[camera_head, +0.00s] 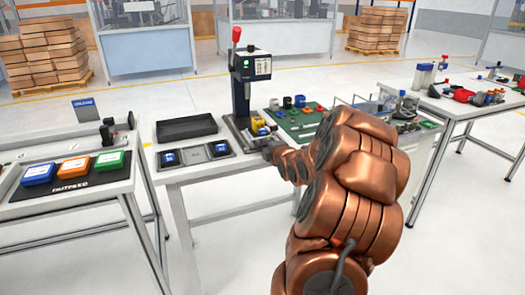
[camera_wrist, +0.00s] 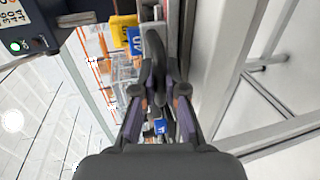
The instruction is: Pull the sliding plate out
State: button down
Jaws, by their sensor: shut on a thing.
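The dark press (camera_head: 248,85) with a red-knobbed lever stands on the middle workbench. Yellow and blue pieces (camera_head: 259,126) sit low at its base. My gripper (camera_head: 270,149) is at the front of this base, small and partly hidden by my copper-coloured arm. In the wrist view my gripper (camera_wrist: 158,82) is closed around a dark curved handle (camera_wrist: 157,45), which seems to belong to the sliding plate. A yellow block (camera_wrist: 121,30) and a blue block (camera_wrist: 136,41) are just beyond and left of the fingers. Most of the plate is hidden.
A green mat (camera_head: 300,122) with small parts is to the right. Open floor lies in front.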

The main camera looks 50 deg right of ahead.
jog(key=shift+s+a+f, duration=0.15)
jog(key=shift+s+a, duration=0.25)
jog(key=shift+s, duration=0.1)
jog(key=c, duration=1.5)
grip_release()
jog(key=shift+s, duration=0.15)
jog(key=v, duration=1.2)
jog(key=shift+d, duration=0.1)
